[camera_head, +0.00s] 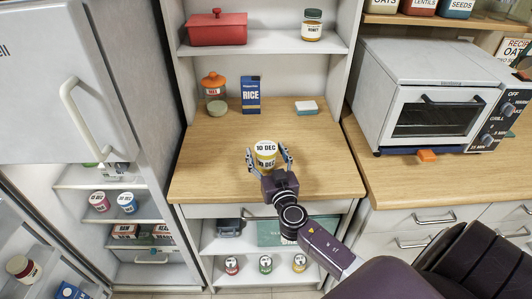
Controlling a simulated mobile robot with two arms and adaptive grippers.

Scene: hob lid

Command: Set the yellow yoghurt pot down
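The yellow yoghurt pot (265,161) is upright, with a white lid and "10 DEC" lettering, over the front middle of the wooden counter (217,178). My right gripper (267,157) has one finger on each side of the pot and appears shut on it. The gripper's palm hides part of the pot's lower front. I cannot tell whether the pot's base touches the counter. My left gripper is not in view.
An open fridge (75,100) is left, a toaster oven (430,100) right. Counter beside the pot is clear.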

